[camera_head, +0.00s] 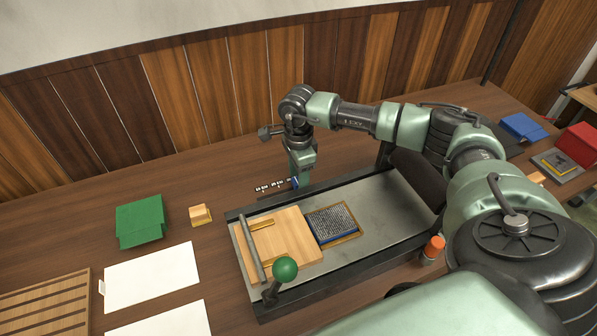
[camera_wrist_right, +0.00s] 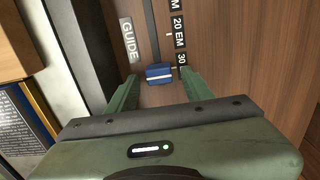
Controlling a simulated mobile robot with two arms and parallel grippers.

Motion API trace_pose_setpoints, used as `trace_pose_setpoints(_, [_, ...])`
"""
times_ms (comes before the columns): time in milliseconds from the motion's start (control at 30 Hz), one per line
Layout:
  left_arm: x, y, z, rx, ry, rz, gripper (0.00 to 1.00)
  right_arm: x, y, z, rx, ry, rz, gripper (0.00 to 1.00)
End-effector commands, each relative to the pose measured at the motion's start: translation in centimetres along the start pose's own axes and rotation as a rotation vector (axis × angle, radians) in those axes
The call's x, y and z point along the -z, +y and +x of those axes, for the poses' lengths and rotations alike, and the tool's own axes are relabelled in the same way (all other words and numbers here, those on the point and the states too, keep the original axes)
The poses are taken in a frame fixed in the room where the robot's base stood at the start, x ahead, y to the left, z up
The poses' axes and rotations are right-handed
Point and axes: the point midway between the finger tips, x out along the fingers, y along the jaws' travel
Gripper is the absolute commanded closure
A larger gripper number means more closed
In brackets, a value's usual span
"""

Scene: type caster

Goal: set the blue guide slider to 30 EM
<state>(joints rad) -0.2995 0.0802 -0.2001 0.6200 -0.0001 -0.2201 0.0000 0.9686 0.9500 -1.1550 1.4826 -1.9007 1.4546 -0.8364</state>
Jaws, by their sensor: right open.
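The blue guide slider (camera_wrist_right: 159,73), a small block with a white line across it, sits on a dark rail beside the caster bed. The 20 EM label (camera_wrist_right: 178,35) is above it in the right wrist view. The 30 label (camera_wrist_right: 182,60) is beside it, partly hidden by a finger. I cannot tell whether the white line is exactly at the 30 mark. My right gripper (camera_wrist_right: 158,84) is open, with a finger on either side of the slider; contact is unclear. In the head view my right gripper (camera_head: 299,181) points down at the rail's labels.
The caster bed (camera_head: 378,212) carries a wooden block (camera_head: 290,238) and a type block (camera_head: 333,222). A green-knobbed lever (camera_head: 285,269) rises at its front. A green box (camera_head: 140,221), white sheets (camera_head: 152,277) and a slatted tray (camera_head: 45,305) lie left.

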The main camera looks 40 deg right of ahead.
Motion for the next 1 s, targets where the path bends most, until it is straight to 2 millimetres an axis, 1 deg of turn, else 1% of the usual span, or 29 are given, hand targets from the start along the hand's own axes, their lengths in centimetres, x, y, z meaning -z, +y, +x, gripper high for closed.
trace_pose_setpoints(67, [0.0, 0.0, 0.2, 0.000, 0.000, 0.000, 0.60, -0.1, -0.1, -0.5, 0.002, -0.002, 0.000, 0.49])
trace_pose_setpoints(167, [-0.1, 0.0, 0.6, 0.000, 0.000, 0.000, 0.60, 0.0, -0.1, -1.7, 0.005, -0.002, 0.000, 0.49])
trace_pose_setpoints(400, [-0.1, 0.1, 1.5, 0.000, 0.000, 0.000, 0.60, 0.1, -0.1, -5.8, 0.005, -0.002, 0.001, 0.49])
trace_pose_setpoints(500, [-0.1, 0.1, 1.6, 0.000, 0.000, 0.000, 0.60, 0.2, -0.1, -6.9, 0.003, -0.001, 0.002, 0.49])
trace_pose_setpoints(667, [-0.2, 0.1, 1.7, 0.000, 0.000, 0.000, 0.60, 0.2, 0.0, -7.8, 0.002, 0.000, 0.002, 0.49])
trace_pose_setpoints(1000, [-0.2, 0.1, 1.7, 0.000, 0.000, 0.000, 0.60, 0.2, 0.0, -7.8, 0.001, 0.000, 0.002, 0.49])
